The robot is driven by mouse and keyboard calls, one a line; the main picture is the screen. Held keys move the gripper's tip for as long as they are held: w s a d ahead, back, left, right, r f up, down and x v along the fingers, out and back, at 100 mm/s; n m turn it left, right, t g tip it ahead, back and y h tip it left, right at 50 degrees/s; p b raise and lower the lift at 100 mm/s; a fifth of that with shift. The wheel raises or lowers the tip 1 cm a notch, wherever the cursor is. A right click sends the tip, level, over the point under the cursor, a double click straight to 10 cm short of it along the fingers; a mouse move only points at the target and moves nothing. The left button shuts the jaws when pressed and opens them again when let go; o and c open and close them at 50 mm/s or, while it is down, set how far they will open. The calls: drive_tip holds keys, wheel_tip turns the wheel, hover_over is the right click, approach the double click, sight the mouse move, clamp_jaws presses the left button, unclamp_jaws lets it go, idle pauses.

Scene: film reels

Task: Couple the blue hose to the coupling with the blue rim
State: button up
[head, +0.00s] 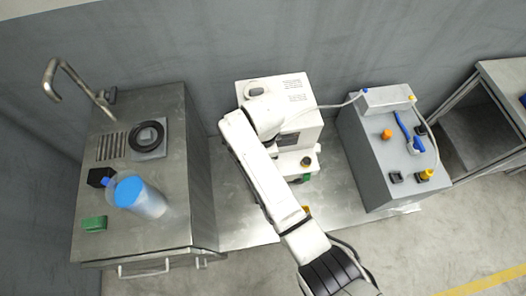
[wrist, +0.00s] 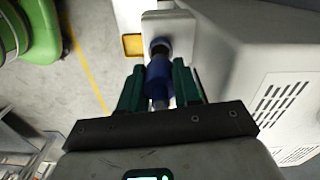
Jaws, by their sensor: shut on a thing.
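My gripper (wrist: 159,88) is shut on a blue hose end (wrist: 158,76), its green fingers on either side. In the wrist view the hose end points at a dark round socket (wrist: 160,46) in a white block on a white machine. The two line up closely. I cannot tell whether the hose end touches the socket or has entered it, and no blue rim can be made out there. In the head view my arm covers most of this place and hides the hose end.
The white machine (head: 292,92) stands between a steel cabinet (head: 92,205) with a blue-lidded container (head: 137,195) and a grey box (head: 376,160) with knobs and a blue handle. A thin pale hose (head: 340,104) runs from the grey box toward the machine. A yellow-framed part (wrist: 132,44) sits left of the socket.

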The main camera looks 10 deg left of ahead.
drive_tip(key=shift+f+b, duration=1)
drive_tip(key=shift+f, duration=0.35)
drive_tip(key=shift+r+p, duration=0.1)
drive_tip(key=shift+p, duration=0.45)
drive_tip(key=shift+f+b, duration=0.35)
drive_tip(key=shift+f, duration=0.25)
idle(0.5)
drive_tip(key=o, duration=0.8)
drive_tip(key=shift+c, duration=0.2)
